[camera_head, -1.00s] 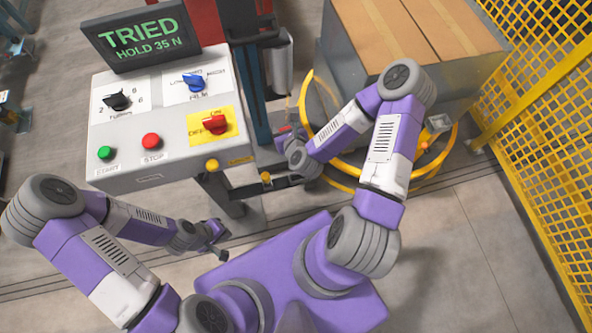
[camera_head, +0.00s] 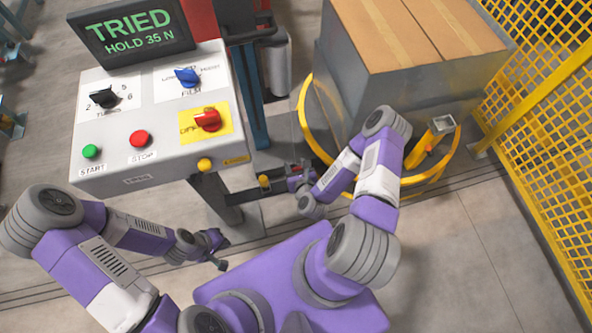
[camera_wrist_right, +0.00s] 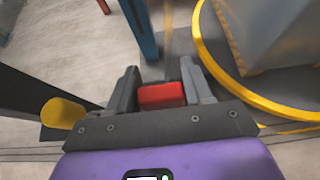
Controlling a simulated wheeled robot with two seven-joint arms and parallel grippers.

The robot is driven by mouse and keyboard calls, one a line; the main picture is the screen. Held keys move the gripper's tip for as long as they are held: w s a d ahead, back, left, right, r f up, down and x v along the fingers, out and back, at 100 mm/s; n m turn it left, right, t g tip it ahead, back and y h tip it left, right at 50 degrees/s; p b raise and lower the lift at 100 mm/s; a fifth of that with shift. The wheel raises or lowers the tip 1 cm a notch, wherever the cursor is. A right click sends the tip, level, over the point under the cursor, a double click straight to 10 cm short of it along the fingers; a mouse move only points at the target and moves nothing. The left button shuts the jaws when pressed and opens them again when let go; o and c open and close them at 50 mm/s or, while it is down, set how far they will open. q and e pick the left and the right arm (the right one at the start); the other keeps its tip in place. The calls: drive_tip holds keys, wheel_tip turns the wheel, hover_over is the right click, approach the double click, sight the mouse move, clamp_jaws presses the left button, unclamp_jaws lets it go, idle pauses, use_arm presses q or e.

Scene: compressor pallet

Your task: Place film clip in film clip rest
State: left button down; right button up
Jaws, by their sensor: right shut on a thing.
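A red block, which I take to be the film clip (camera_wrist_right: 161,95), sits between the two dark fingers of my right gripper (camera_wrist_right: 165,90) in the right wrist view. The gripper is shut on it. I cannot tell for certain which part is the film clip rest. My left gripper (camera_head: 219,252) hangs below the control panel, away from the clip; its jaws are too small to read.
The control panel (camera_head: 112,128) with its "TRIED HOLD 35 N" screen (camera_head: 136,32) stands left. A yellow ring (camera_head: 306,120) surrounds the base of the boxed load (camera_head: 365,90). A grey open-topped holder (camera_head: 443,123) stands on a yellow post. Yellow mesh fencing (camera_head: 545,130) bounds the right.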

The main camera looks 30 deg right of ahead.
drive_tip(key=shift+f+b, duration=0.3)
drive_tip(key=shift+f, duration=0.8)
drive_tip(key=shift+f, duration=0.25)
drive_tip(key=o, duration=1)
drive_tip(key=shift+o, duration=0.2)
drive_tip(key=shift+r, duration=0.15)
